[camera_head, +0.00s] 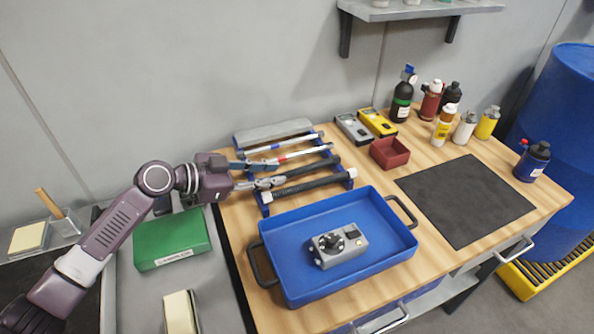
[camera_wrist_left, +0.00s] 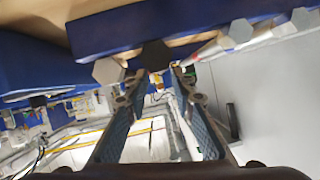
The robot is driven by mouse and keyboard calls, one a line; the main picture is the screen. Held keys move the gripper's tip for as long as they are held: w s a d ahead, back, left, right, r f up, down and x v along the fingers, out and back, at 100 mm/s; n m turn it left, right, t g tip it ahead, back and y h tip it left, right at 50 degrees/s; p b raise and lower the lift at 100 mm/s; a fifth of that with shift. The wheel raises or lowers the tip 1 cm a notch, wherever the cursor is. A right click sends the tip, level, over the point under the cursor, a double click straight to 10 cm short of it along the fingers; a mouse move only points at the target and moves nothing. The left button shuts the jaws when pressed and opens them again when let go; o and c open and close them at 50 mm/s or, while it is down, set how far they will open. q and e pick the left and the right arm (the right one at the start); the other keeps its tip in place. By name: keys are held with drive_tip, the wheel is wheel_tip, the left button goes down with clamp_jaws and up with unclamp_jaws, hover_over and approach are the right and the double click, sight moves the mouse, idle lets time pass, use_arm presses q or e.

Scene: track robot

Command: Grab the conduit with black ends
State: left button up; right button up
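The conduit with black ends (camera_head: 305,170) lies across the blue rack (camera_head: 350,180), between a conduit with red bands (camera_head: 302,154) and a dark conduit with pale ends (camera_head: 308,186). My left gripper (camera_head: 272,174) is at its left end, coming in from the left. In the left wrist view, the black hexagonal end (camera_wrist_left: 155,55) sits at the tips of my left gripper (camera_wrist_left: 156,76), with the fingers apart on either side. I cannot tell whether they touch it. A pale end (camera_wrist_left: 108,70) is close to the left finger. My right gripper is not in view.
A blue tray (camera_head: 400,238) holding a grey device (camera_head: 340,246) stands in front of the rack. A green box (camera_head: 170,240) lies below my left arm. A red bin (camera_head: 390,153) and bottles stand to the right. The black mat (camera_head: 465,200) is clear.

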sight(283, 174)
use_arm(q)
drive_tip(key=x, duration=0.4)
drive_tip(key=shift+f, duration=0.15)
clamp_jaws()
